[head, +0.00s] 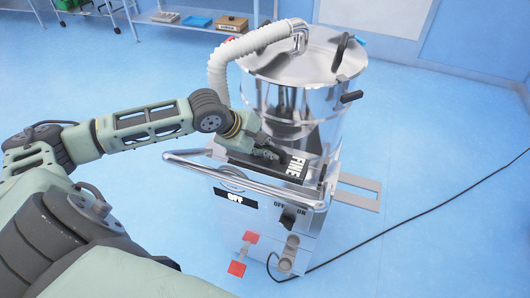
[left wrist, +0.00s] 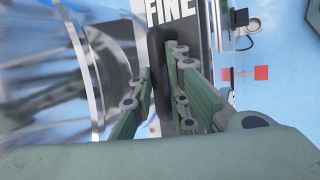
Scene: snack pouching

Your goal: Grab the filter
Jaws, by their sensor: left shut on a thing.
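The filter (head: 297,167) is a flat, dark and pale panel marked "FINE", seated in the front of a shiny metal machine (head: 300,80) below its drum. In the left wrist view the filter (left wrist: 196,34) shows its label at the top and a dark handle between my fingers. My left gripper (head: 270,154) reaches in from the left, over the machine's front rail. Its fingers (left wrist: 160,78) are shut on the filter's handle. The gripper hides part of the filter in the head view. My right gripper is not in view.
A curved metal rail (head: 245,178) runs across the machine's front. A white hose (head: 245,48) joins the drum. A black cable (head: 430,210) crosses the open blue floor. Shelving stands behind.

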